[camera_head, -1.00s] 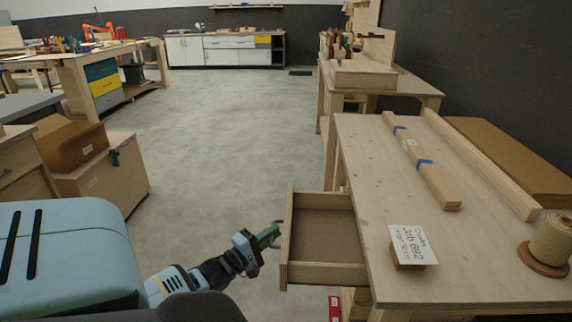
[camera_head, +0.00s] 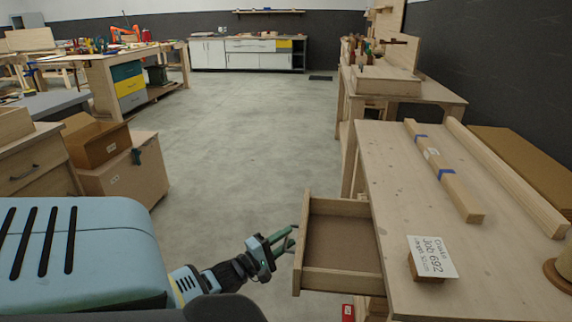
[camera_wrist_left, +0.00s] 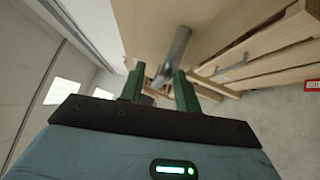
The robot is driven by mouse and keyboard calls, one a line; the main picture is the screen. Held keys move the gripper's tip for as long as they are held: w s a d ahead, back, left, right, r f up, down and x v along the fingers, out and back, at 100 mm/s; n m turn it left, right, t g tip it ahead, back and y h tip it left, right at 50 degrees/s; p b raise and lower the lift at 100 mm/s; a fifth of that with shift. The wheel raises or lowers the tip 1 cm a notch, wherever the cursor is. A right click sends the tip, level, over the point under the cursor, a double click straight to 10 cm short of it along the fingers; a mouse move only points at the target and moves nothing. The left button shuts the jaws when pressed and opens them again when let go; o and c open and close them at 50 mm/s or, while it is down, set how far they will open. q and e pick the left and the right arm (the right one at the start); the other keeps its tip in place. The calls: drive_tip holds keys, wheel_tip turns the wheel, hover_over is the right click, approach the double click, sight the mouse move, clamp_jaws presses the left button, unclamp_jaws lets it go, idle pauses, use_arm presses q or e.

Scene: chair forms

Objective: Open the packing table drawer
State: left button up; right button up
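The packing table (camera_head: 395,180) stands on the right with its drawer (camera_head: 340,240) pulled out to the left. The drawer's inside shows and looks empty. My left gripper (camera_head: 290,237) is just left of the drawer front, by its handle. In the left wrist view, the gripper's two green fingers (camera_wrist_left: 160,88) stand apart, and the metal handle (camera_wrist_left: 175,55) reaches down between them, nearer the right finger. The fingers do not look closed on it. My right gripper is not in view.
On the table top are a labelled block (camera_head: 430,257), a long wooden piece with blue bands (camera_head: 445,175) and a spool base at the right edge. Cardboard boxes (camera_head: 95,140) stand at the left. The grey floor (camera_head: 230,140) between is clear.

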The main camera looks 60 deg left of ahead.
use_arm(q)
drive_tip(key=s, duration=0.7)
drive_tip(key=shift+d+f, duration=0.35)
drive_tip(key=shift+f, duration=0.1)
drive_tip(key=shift+s, duration=0.1)
drive_tip(key=shift+f, duration=0.1)
